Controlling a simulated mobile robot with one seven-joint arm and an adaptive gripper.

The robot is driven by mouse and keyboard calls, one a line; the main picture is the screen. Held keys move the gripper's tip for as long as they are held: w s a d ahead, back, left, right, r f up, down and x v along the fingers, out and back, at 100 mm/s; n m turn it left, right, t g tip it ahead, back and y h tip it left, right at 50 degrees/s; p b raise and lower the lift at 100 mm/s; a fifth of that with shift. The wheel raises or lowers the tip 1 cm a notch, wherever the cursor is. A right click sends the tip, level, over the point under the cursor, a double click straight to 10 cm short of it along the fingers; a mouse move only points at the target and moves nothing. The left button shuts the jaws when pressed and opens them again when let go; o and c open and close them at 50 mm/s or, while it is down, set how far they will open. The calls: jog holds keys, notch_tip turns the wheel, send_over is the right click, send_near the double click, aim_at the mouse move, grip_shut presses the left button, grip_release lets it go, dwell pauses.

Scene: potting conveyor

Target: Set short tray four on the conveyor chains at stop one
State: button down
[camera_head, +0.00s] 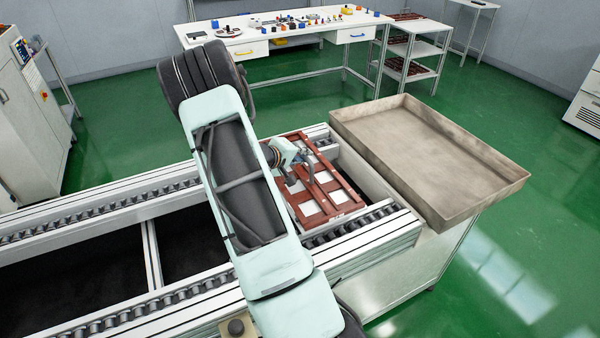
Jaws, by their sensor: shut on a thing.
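A reddish-brown tray frame (347,202) with several pale square cells lies across the conveyor near its right end. It appears to span both chains (370,219); I cannot tell whether it rests on them or is held just above. My gripper (306,172) is over the middle of the tray, shut on its central bar. My arm hides the tray's left part and the fingertips are hard to make out. I cannot read a number on the tray, and no stop marking is legible.
A shallow beige metal bin (430,155) stands directly right of the conveyor end. The conveyor's left stretch (100,215) is empty. A white workbench (285,30) with small parts and a shelf cart (415,50) with more brown trays stand behind. A control cabinet (30,120) is at left.

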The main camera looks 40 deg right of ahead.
aim_at(300, 175)
jog(key=shift+a+f, duration=0.3)
jog(key=f, duration=0.1)
jog(key=a+f, duration=0.1)
jog(key=f, duration=0.1)
jog(key=shift+f, duration=0.7)
jog(key=c, duration=2)
grip_release()
jog(key=shift+a, duration=0.1)
jog(key=v, duration=1.2)
jog(key=shift+s, duration=0.1)
